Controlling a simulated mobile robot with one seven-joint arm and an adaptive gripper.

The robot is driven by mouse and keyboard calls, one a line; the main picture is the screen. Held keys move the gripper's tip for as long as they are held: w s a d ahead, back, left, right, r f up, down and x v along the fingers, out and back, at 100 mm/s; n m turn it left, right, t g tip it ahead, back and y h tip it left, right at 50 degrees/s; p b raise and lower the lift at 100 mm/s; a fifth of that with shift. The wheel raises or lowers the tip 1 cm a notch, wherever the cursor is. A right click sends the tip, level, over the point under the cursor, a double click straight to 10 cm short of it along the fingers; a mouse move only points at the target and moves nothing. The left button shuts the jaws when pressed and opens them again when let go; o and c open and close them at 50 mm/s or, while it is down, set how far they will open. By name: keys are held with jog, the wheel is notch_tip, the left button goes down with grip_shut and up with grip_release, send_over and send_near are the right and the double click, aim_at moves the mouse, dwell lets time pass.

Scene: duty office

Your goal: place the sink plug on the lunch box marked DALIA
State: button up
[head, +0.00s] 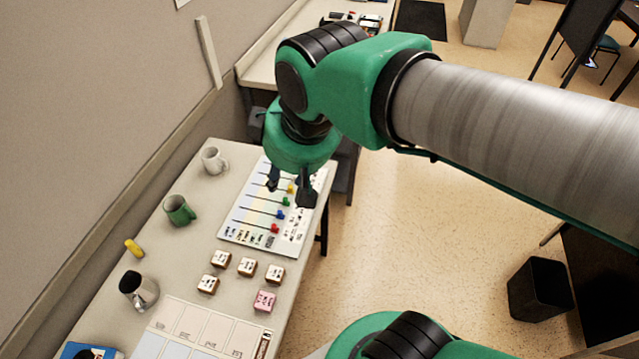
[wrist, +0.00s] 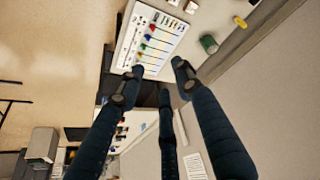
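My gripper (head: 289,190) hangs above the far end of the table, over the edge of a white board with coloured sliders (head: 262,228). In the wrist view its fingers (wrist: 157,70) are spread apart with nothing between them. I cannot make out a lunch box marked DALIA; the small lettering in view is unreadable. At the near left corner, a blue item (head: 72,350) with a dark shape on it is cut off by the picture edge. I cannot tell whether the dark shape is the sink plug.
The table (head: 190,248) also holds a white mug (head: 213,160), a green mug (head: 179,211), a yellow item (head: 134,248), a metal jug (head: 139,289), several labelled brown-and-white blocks (head: 221,259), a pink block (head: 264,301) and a sectioned sheet (head: 205,330).

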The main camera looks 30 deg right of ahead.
jog(key=s+d+f+m, duration=0.1)
jog(key=s+d+m, duration=0.3)
jog(key=s, duration=0.1)
jog(key=shift+s+d+t, duration=0.15)
jog(key=shift+s+t, duration=0.15)
jog(key=shift+s, duration=0.05)
jog(key=shift+f, duration=0.2)
jog(key=shift+f+b, duration=0.25)
jog(key=shift+b, duration=0.1)
